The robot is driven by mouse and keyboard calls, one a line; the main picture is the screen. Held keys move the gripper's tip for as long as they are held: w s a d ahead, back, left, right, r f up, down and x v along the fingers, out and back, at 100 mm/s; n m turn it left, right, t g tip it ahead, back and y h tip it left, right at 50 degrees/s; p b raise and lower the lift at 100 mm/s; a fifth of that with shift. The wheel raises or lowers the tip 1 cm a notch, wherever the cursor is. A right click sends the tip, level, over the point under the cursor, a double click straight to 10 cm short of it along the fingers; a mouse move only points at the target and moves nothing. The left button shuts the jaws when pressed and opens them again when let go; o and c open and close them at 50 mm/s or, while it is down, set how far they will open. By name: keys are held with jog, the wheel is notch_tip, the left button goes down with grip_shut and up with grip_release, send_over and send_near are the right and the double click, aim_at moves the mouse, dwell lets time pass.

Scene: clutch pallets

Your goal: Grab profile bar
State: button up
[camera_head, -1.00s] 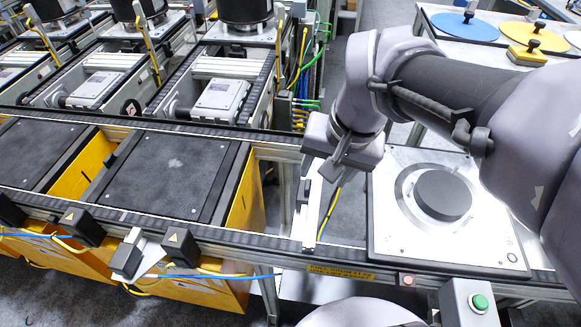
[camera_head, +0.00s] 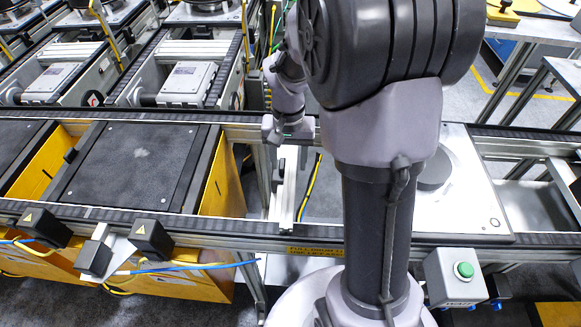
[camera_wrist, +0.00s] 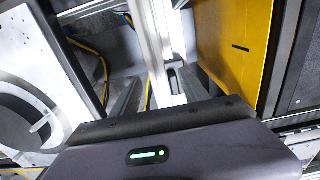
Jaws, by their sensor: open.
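The profile bar (camera_head: 285,188) is a silver aluminium bar lying across the frame between the back and front rails, left of the white pallet. My gripper (camera_head: 288,132) is above the bar's far end in the head view. In the wrist view the bar (camera_wrist: 153,45) runs up the picture between my open gripper's two dark fingers (camera_wrist: 155,92). I cannot tell whether a finger touches it. The wrist housing hides the bar's near part there.
A white pallet with a black disc (camera_head: 436,168) lies right of the bar, partly behind my arm. A dark pallet (camera_head: 135,165) with yellow side panels (camera_head: 222,185) lies to the left. A yellow cable (camera_head: 309,188) hangs close by. A green button box (camera_head: 455,277) sits at the front.

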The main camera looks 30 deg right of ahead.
aim_at(291, 172)
jog(key=f+b, duration=0.1)
jog(key=f, duration=0.3)
jog(key=shift+s+d+f+b, duration=0.1)
jog(key=shift+s+d+b, duration=0.1)
jog(key=shift+b, duration=0.2)
jog(key=shift+a, duration=0.1)
jog(key=shift+c, duration=0.8)
grip_shut()
